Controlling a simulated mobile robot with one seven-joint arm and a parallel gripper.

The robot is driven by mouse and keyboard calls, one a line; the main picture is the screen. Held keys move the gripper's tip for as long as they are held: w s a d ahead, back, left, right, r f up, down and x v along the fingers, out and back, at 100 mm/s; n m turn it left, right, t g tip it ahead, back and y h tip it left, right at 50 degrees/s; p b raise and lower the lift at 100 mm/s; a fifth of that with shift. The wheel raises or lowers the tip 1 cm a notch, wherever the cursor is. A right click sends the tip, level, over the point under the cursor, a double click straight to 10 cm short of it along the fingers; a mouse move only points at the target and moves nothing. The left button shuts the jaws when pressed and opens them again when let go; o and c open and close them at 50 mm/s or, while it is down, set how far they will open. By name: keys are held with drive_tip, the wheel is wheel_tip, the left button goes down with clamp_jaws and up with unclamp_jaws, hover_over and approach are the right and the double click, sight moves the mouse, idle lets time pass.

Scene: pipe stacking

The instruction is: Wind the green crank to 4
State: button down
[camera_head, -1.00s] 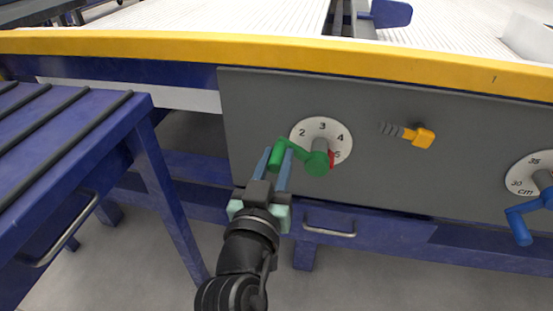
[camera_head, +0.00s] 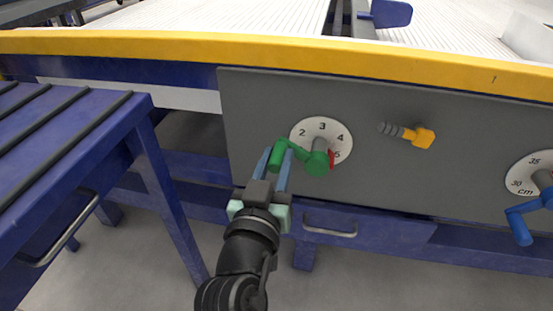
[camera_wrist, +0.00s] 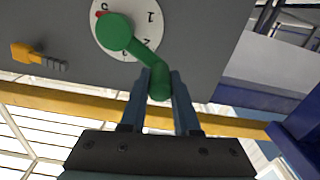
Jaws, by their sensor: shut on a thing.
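The green crank (camera_head: 317,163) sits on a round white dial (camera_head: 322,125) on a grey panel. The dial shows 2, 3, 4 and 5 in the head view. The red pointer (camera_head: 332,157) is beside the 5, to the lower right of the crank's hub. The crank arm points left to its handle (camera_head: 281,154). My gripper (camera_head: 278,165) is shut on that handle from below. In the wrist view the handle (camera_wrist: 160,82) stands between my two fingers. The hub hides part of the dial.
A yellow-orange lever (camera_head: 423,137) is on the panel right of the dial. A blue crank (camera_head: 522,222) with a cm dial (camera_head: 527,166) is at the far right. A blue roller table (camera_head: 60,130) stands on the left. A drawer-like handle (camera_head: 330,232) is below the panel.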

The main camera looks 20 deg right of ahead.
drive_tip(key=shift+f, duration=0.15)
drive_tip(key=n, duration=0.1)
drive_tip(key=f+n, duration=0.1)
drive_tip(key=shift+w+a+f+n+p, duration=0.2)
drive_tip(key=shift+a+n+p, duration=0.1)
drive_tip(key=shift+n+p, duration=0.1)
drive_tip(key=shift+s+d+f+n+p, duration=0.1)
drive_tip(key=shift+f+n+p, duration=0.15)
drive_tip(key=shift+f+n, duration=1)
drive_tip(key=shift+s+d+f+n+p, duration=0.1)
drive_tip(key=shift+f+n+p, duration=0.4)
drive_tip(key=shift+n, duration=1.25)
drive_tip(key=shift+d+f+n+p, duration=0.1)
drive_tip(key=shift+f+n, duration=1.1)
drive_tip(key=shift+n, duration=0.3)
drive_tip(key=c, duration=0.6)
unclamp_jaws()
drive_tip(key=shift+c, duration=0.2)
